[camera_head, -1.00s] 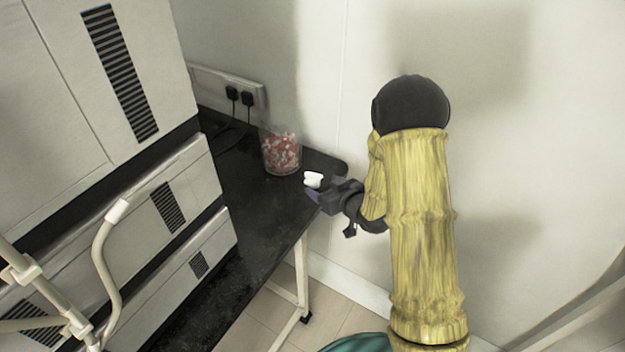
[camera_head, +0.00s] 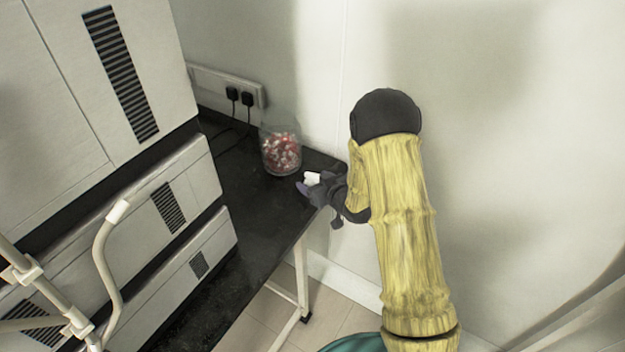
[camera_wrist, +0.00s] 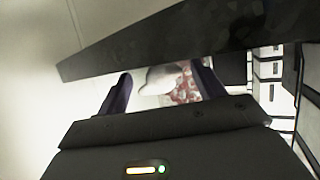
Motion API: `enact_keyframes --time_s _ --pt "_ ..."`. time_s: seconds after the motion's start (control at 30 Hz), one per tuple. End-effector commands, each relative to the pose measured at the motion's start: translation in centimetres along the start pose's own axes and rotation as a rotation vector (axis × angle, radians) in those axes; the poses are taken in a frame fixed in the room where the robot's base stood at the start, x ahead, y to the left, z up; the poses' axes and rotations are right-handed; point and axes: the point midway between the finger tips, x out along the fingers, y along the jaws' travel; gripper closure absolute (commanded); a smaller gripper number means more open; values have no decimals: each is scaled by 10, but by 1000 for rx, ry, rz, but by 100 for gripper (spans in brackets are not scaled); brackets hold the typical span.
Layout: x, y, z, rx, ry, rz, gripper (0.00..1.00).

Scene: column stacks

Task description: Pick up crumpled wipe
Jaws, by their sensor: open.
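The crumpled wipe (camera_head: 312,178) is a small white lump at the right end of the black bench, in front of the glass jar. In the wrist view the wipe (camera_wrist: 163,78) shows as a white shape between and beyond my fingertips. My gripper (camera_head: 311,188) is at the wipe, its dark fingers reaching in from the right. In the wrist view my gripper (camera_wrist: 160,84) is open, with one finger on each side of the wipe. I cannot tell whether either finger touches it. Part of the wipe is hidden by the gripper in the head view.
A glass jar (camera_head: 281,150) of red and white pieces stands just behind the wipe. The black bench (camera_head: 250,210) runs along pale stacked units (camera_head: 170,200) at left. A wall with sockets (camera_head: 240,95) closes the back. A pale tubular frame (camera_head: 105,235) stands at front left.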

Motion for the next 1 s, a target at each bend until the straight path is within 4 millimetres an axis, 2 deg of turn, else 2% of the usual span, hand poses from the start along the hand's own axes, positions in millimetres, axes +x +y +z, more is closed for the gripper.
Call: enact_keyframes --time_s 0.37,0.6,1.0 --pt "0 0 0 -1 1 0 32" --pt "0 0 0 -1 1 0 77" --pt "-1 0 -3 -1 1 0 79"
